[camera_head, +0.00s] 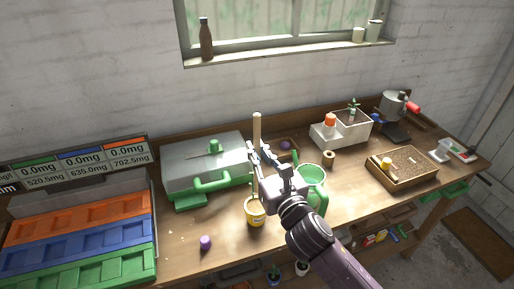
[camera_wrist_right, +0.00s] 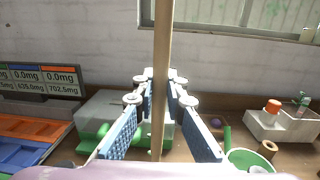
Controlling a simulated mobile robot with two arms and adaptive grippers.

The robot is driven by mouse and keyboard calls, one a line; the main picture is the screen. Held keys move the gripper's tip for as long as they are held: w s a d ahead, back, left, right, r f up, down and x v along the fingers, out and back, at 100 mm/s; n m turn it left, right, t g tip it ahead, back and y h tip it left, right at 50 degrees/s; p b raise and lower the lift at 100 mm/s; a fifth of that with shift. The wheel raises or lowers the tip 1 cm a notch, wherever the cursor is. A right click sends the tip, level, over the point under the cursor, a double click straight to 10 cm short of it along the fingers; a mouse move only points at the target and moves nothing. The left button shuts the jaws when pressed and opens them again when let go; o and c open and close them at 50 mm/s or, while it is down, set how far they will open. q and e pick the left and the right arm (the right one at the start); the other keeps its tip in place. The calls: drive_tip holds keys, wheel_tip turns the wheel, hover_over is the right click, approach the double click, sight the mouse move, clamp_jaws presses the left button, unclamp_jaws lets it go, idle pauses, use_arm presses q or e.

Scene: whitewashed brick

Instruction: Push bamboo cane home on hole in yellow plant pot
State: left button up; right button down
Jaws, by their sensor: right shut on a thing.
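The bamboo cane (camera_head: 257,128) is a pale upright stick. My right gripper (camera_head: 257,163) is shut on it, and the cane stands up above the fingers. In the right wrist view the cane (camera_wrist_right: 162,45) runs vertically between the blue-padded fingers (camera_wrist_right: 159,100). The small yellow plant pot (camera_head: 256,219) stands on the bench below the gripper. The lower cane reaches down to the pot's top; I cannot tell whether its tip is in the hole. My left gripper is not in view.
A green watering can (camera_head: 318,180) stands close right of the pot, partly behind my arm. A grey and green case (camera_head: 190,168) lies to the left. A purple piece (camera_head: 206,242) lies near the front edge. A wooden tray (camera_head: 410,180) is at the right.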

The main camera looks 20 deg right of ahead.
drive_tip(key=b, duration=0.4)
hover_over(256, 181)
drive_tip(key=f, duration=0.5)
drive_tip(key=shift+w+f, duration=0.25)
drive_tip(key=shift+d+f, duration=0.1)
drive_tip(key=shift+f, duration=0.25)
drive_tip(key=shift+r, duration=0.3)
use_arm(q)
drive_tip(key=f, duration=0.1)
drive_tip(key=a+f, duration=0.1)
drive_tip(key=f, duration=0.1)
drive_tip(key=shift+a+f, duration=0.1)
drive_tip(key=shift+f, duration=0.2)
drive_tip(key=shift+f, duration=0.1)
use_arm(e)
drive_tip(key=shift+f, duration=0.1)
drive_tip(key=shift+f, duration=0.55)
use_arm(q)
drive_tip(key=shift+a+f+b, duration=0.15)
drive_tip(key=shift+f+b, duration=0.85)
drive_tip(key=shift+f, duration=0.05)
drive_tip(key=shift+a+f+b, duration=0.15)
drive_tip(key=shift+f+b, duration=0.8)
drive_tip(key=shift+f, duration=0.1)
use_arm(e)
drive_tip(key=shift+f, duration=2.45)
